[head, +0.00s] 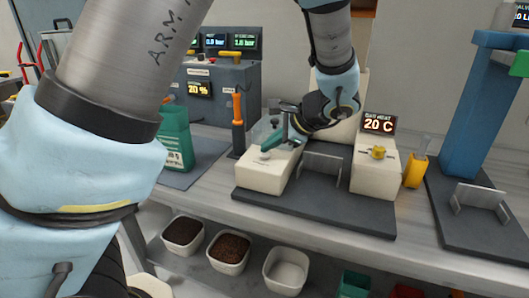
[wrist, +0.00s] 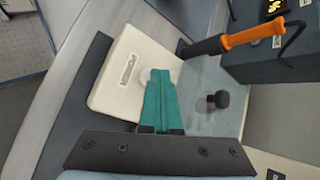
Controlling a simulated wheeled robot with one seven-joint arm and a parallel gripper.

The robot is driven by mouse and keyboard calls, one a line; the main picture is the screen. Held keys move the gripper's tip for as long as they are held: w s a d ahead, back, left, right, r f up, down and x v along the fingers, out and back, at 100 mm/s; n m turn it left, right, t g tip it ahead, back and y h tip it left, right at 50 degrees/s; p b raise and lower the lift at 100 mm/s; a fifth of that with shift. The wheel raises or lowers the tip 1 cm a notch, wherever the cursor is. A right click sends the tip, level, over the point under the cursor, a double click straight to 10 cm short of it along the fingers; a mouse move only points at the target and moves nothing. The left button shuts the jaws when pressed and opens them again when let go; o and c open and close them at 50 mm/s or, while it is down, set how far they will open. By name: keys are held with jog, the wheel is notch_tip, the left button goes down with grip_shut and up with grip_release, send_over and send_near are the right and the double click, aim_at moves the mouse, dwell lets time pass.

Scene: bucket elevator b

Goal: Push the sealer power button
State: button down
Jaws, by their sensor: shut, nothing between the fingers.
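The sealer (head: 262,176) is a cream machine on a dark mat, with a display reading "BAG HEAT 20 C" (head: 378,123). Its left block also shows in the wrist view (wrist: 112,88) and bears a "POWER" label (wrist: 128,77). Beside the label is a pale round power button (wrist: 145,76), partly covered by my fingers; it also shows in the head view (head: 264,156). My gripper (head: 267,147) has green fingers, shut and empty, pointing down at the block. In the wrist view my fingertips (wrist: 160,72) overlap the button's edge. I cannot tell whether they touch it.
A dark knob (wrist: 220,99) sits on a clear panel beside my fingers. An orange-handled tool (head: 238,110) stands to the left, with a green container (head: 175,140) beyond. A yellow knob (head: 378,152) is on the right block. Several bins (head: 228,252) are below.

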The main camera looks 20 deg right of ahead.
aim_at(269, 155)
dwell(0.5)
jog(key=shift+f+b, duration=0.3)
jog(key=shift+f, duration=0.15)
jog(key=shift+r, duration=0.1)
jog(key=shift+r+p, duration=0.25)
jog(key=shift+p, duration=0.15)
notch_tip(269, 155, up, 6)
jog(key=p, duration=0.5)
jog(key=shift+r, duration=0.1)
dwell(0.4)
